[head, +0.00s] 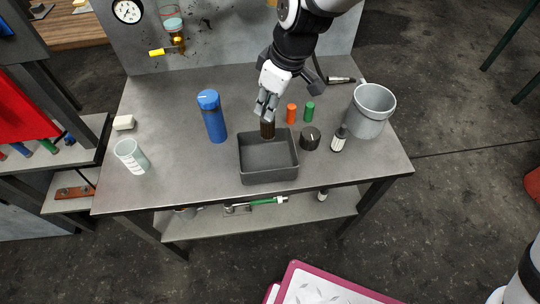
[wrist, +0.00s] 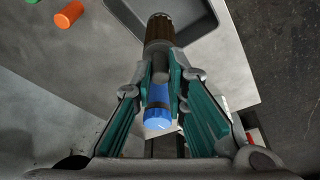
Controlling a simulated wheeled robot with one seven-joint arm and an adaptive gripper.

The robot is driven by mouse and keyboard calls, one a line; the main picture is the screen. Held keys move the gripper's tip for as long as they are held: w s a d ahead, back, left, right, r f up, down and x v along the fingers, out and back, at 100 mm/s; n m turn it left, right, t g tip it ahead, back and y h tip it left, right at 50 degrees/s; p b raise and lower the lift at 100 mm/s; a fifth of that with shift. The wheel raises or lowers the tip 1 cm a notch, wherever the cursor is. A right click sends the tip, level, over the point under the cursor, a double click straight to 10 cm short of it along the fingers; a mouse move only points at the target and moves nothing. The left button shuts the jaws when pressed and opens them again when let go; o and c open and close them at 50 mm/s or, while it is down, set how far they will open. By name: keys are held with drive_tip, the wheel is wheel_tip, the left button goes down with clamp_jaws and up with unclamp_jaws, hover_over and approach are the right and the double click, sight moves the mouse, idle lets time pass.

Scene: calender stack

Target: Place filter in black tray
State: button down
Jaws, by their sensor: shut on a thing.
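The filter (head: 268,131) is a dark brown ribbed cylinder with a grey end. It also shows in the wrist view (wrist: 158,29). My gripper (head: 266,112) is shut on the filter's grey end, between its teal-padded fingers (wrist: 160,75) in the wrist view. The black tray (head: 268,177) is a dark, open rectangular box near the front middle of the table. It looks empty, and its corner shows at the top of the wrist view (wrist: 207,20). The filter overlaps the tray's back wall in the head view; its exact height above it cannot be told.
A blue bottle (head: 212,118) stands left of the tray. Orange (head: 291,114) and green (head: 309,112) cylinders, a dark round knob (head: 310,139), a white-and-black bottle (head: 339,141) and a grey bucket (head: 372,113) stand to its right. A clear beaker (head: 132,157) is far left.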

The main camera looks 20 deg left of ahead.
sight(268, 138)
drive_tip(key=f, duration=0.6)
drive_tip(key=shift+s+f, duration=0.3)
drive_tip(key=shift+f, duration=0.05)
drive_tip(key=shift+d+p+x, duration=0.2)
drive_tip(key=shift+d+x, duration=0.05)
drive_tip(key=shift+x, duration=0.85)
drive_tip(key=shift+d+p+x, duration=0.15)
drive_tip(key=shift+d+x, duration=0.05)
drive_tip(key=shift+x, duration=0.9)
drive_tip(key=shift+f, duration=0.2)
drive_tip(key=shift+f, duration=0.15)
drive_tip(key=c, duration=1.6)
unclamp_jaws()
drive_tip(key=shift+c, duration=0.2)
drive_tip(key=shift+o, duration=0.3)
drive_tip(key=v, duration=1.2)
drive_tip(key=shift+r+b, duration=0.25)
drive_tip(key=shift+b, duration=0.1)
